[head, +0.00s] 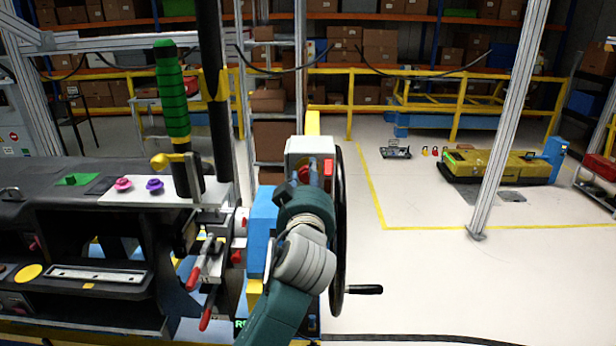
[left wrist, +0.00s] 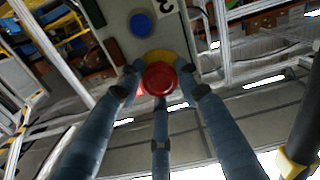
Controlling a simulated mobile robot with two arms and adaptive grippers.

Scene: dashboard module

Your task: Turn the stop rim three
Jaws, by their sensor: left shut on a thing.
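The red round stop rim (left wrist: 160,78) sits on a yellow base on a pale grey panel (left wrist: 113,24) in the left wrist view. A label with a 3 (left wrist: 167,5) is on the panel. The fingers of my left gripper (left wrist: 161,82) are shut around the rim, at its left, right and lower sides. In the head view my left gripper (head: 317,175) is at the front of a white box (head: 308,145), and my wrist hides much of the box's front. My right gripper is not in view.
A blue button (left wrist: 141,24) is beside the rim. A large black handwheel (head: 341,215) with a side handle (head: 363,289) stands close right of my arm. Red-tipped levers (head: 205,270) and a green grip (head: 172,90) are at the left.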

